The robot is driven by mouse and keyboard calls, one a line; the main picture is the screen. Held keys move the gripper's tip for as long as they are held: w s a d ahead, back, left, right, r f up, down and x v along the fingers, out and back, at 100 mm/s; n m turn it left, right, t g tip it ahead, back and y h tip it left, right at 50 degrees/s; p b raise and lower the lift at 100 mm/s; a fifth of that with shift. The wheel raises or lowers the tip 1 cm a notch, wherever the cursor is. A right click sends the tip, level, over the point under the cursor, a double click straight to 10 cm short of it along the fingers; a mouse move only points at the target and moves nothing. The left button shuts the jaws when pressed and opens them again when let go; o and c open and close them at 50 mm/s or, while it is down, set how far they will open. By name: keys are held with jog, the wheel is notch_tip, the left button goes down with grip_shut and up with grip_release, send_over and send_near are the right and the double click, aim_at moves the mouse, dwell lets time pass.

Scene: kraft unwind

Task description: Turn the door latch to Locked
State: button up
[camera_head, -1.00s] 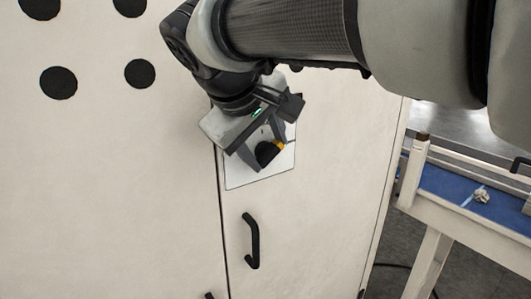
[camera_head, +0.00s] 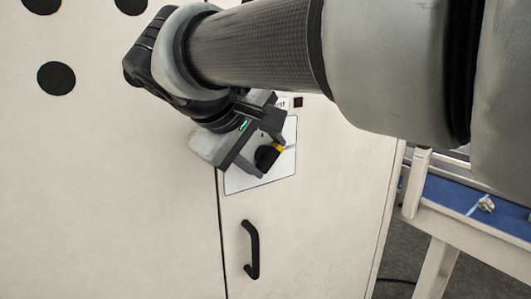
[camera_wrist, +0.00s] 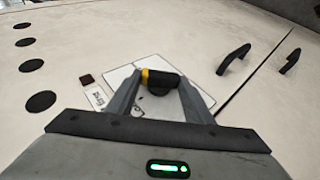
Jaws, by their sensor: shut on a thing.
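The door latch (camera_head: 266,157) is a black knob with a yellow end, set on a white plate (camera_head: 286,170) on the cabinet door. In the head view the yellow end points up and to the right. The latch also shows in the wrist view (camera_wrist: 161,85), with its yellow end toward the left finger. My gripper (camera_head: 264,159) is shut on the latch, with one finger on each side of it (camera_wrist: 160,82). Part of the plate is hidden behind my gripper. I cannot read the plate's marks for the latch positions.
A black door handle (camera_head: 251,249) stands out below the plate, beside the vertical door seam. A small dark square (camera_head: 298,102) sits above the plate. Round black holes (camera_head: 56,78) mark the left panel. A bench with a blue top (camera_head: 455,196) stands at the right.

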jog(key=shift+f, duration=0.15)
jog(key=shift+f+h+b, duration=0.1)
jog(key=shift+h+b, duration=0.2)
jog(key=shift+b, duration=0.4)
jog(key=shift+t, duration=0.3)
jog(key=shift+s+a+t+h+b, duration=0.2)
jog(key=shift+t+h+b, duration=0.1)
jog(key=shift+b, duration=0.5)
jog(key=shift+s+n, duration=0.1)
jog(key=shift+n, duration=0.2)
jog(key=o, duration=1.6)
